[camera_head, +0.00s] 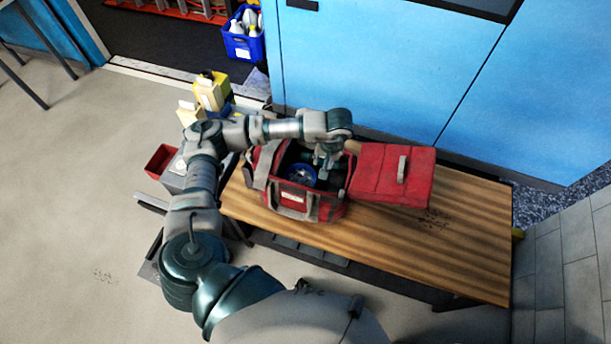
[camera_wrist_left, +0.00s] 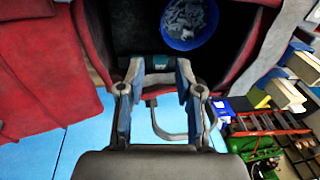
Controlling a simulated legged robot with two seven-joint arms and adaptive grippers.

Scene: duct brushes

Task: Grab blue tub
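A round blue tub (camera_head: 301,175) holding small grey pieces sits inside an open red tool bag (camera_head: 322,211) on the wooden bench. The tub also shows at the top of the left wrist view (camera_wrist_left: 186,42). My left gripper (camera_head: 326,160) is over the bag's opening, beside the tub on its right in the head view. In the left wrist view its two fingers (camera_wrist_left: 160,68) are apart with nothing between them, and the tub lies beyond the tips, off to the right. My right gripper is in neither view.
The bag's red lid (camera_head: 394,175) is folded open to the right over the bench (camera_head: 440,243). Bag straps stand near the opening. A yellow container (camera_head: 210,92) and a red bin (camera_head: 160,161) are left of the bag. Blue cabinets (camera_head: 370,75) stand behind.

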